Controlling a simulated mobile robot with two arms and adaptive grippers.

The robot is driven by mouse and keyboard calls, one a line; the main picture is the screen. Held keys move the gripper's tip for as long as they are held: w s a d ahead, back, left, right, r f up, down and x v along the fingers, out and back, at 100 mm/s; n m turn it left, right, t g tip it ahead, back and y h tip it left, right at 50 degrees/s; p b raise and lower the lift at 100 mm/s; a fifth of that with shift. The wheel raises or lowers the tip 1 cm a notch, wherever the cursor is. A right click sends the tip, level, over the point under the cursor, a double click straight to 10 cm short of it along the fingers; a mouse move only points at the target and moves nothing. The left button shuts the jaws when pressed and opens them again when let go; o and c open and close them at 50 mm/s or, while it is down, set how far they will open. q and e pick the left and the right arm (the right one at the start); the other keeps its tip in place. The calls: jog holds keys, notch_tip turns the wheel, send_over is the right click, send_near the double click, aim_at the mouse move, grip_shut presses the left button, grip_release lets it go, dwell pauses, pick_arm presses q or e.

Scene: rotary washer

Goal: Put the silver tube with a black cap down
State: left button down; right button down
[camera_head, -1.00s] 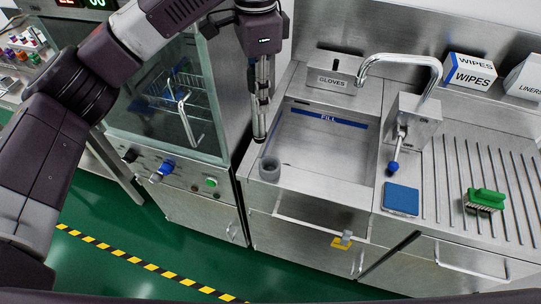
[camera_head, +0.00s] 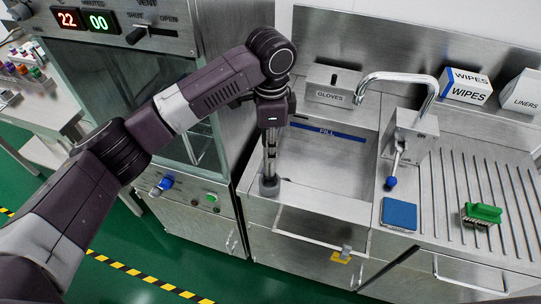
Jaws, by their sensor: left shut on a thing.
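My left gripper (camera_head: 270,168) points straight down at the front left corner of the sink counter. It is shut on the silver tube with a black cap (camera_head: 270,158), held upright and mostly hidden by the fingers. A small grey round holder (camera_head: 269,187) stands on the counter's corner directly below. The tube's lower end is at the holder's mouth; I cannot tell how far inside it is. My right gripper is not in view.
The sink basin (camera_head: 325,165) is empty to the right, with a curved faucet (camera_head: 400,77) behind. A glass-door washer (camera_head: 130,100) stands left.

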pick_arm(q)
notch_tip(320, 180, down, 4)
jog(key=shift+p, duration=0.5)
jog(key=shift+f, duration=0.4)
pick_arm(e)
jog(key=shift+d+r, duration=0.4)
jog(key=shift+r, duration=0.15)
pick_arm(q)
jog(key=shift+f, duration=0.1)
jog(key=shift+f, duration=0.1)
jog(key=c, duration=1.7)
grip_release()
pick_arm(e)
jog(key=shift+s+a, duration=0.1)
